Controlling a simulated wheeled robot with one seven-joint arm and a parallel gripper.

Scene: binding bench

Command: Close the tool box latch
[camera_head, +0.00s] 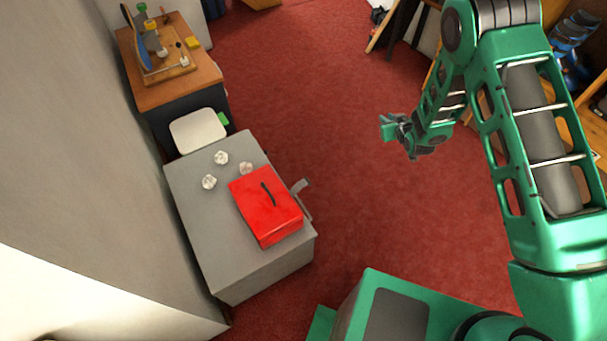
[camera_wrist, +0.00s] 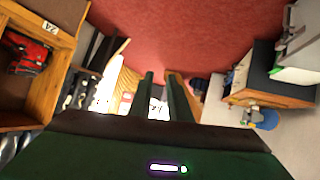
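The red tool box (camera_head: 266,209) with a dark handle on top lies on a grey cabinet (camera_head: 207,235), near its right edge. A grey bracket-like piece (camera_head: 303,203) sticks out beside the box's right side; I cannot tell whether it is the latch. No latch is clearly made out on the box. My gripper (camera_head: 388,128) is in the air over the red floor, to the right of the tool box and well apart from it. The wrist view shows its two green fingers (camera_wrist: 161,78) apart with nothing between them. The tool box does not clearly show in the wrist view.
Several pale crumpled lumps (camera_head: 221,157) lie on the cabinet beside the box. A white panel (camera_head: 198,130) and a wooden-topped desk (camera_head: 187,84) with a tool stand behind it. Wooden shelving (camera_wrist: 62,62) stands on the far side. The red floor (camera_head: 330,110) between is clear.

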